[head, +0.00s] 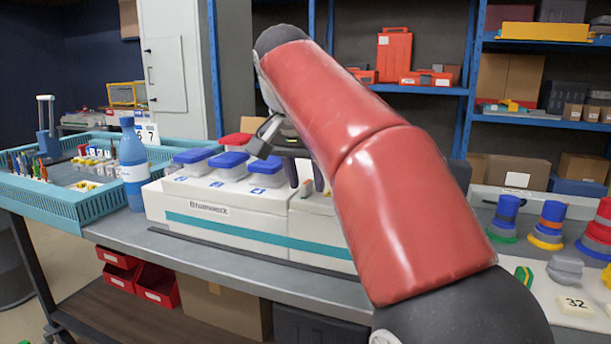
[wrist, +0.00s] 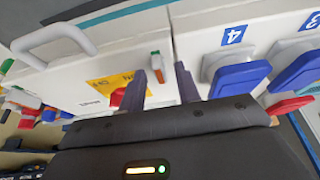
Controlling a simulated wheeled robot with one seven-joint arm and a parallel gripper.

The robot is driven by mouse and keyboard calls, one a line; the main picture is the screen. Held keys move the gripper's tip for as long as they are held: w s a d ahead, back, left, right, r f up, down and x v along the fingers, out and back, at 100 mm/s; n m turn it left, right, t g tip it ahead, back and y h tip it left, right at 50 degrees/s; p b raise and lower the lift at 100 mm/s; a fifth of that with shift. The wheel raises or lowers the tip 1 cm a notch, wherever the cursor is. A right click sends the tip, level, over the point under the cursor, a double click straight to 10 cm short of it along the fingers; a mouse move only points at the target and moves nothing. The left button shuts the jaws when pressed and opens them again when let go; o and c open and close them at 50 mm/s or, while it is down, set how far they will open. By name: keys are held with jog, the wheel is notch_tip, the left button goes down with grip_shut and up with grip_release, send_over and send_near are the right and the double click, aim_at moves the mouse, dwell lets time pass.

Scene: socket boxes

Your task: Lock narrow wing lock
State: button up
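Several blue-winged locks stand on grey-white bases along a white box (head: 205,222), among them a left lock (head: 193,156), a middle lock (head: 228,160) and a right lock (head: 265,165). The wrist view shows a lock by label 4 (wrist: 238,78) and one by label 3 (wrist: 298,70), both right of my gripper (wrist: 167,68). I cannot tell which one is the narrow wing lock. My gripper is open, fingers apart with no lock between them, over the white surface. In the head view my arm partly hides it and the box's right part.
A teal crate (head: 75,222) and blue bottle (head: 131,170) stand left of the box. Stacked coloured rings (head: 548,225) stand at right. The wrist view shows a white handle (wrist: 55,38), a yellow label (wrist: 105,85) and a small green-orange piece (wrist: 156,62) near the fingers.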

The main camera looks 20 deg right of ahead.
grip_shut()
dwell(0.3)
jog(key=n+y, duration=0.1)
jog(key=n, duration=0.3)
jog(key=shift+s+d+n+t+y, duration=0.1)
jog(key=shift+d+n+t+y, duration=0.1)
jog(key=shift+n+t+y, duration=0.15)
jog(key=n+y, duration=0.2)
jog(key=n, duration=0.2)
jog(key=shift+d+n, duration=0.1)
jog(key=shift+n, duration=0.15)
jog(key=n, duration=0.2)
jog(key=n+g+y, duration=0.1)
jog(key=n, duration=0.1)
jog(key=shift+d+n+y, duration=0.1)
jog(key=shift+n+y, duration=0.15)
jog(key=shift+n, duration=0.05)
jog(key=shift+n+g+y, duration=0.35)
jog(key=shift+n+y, duration=0.25)
jog(key=shift+n, duration=1.4)
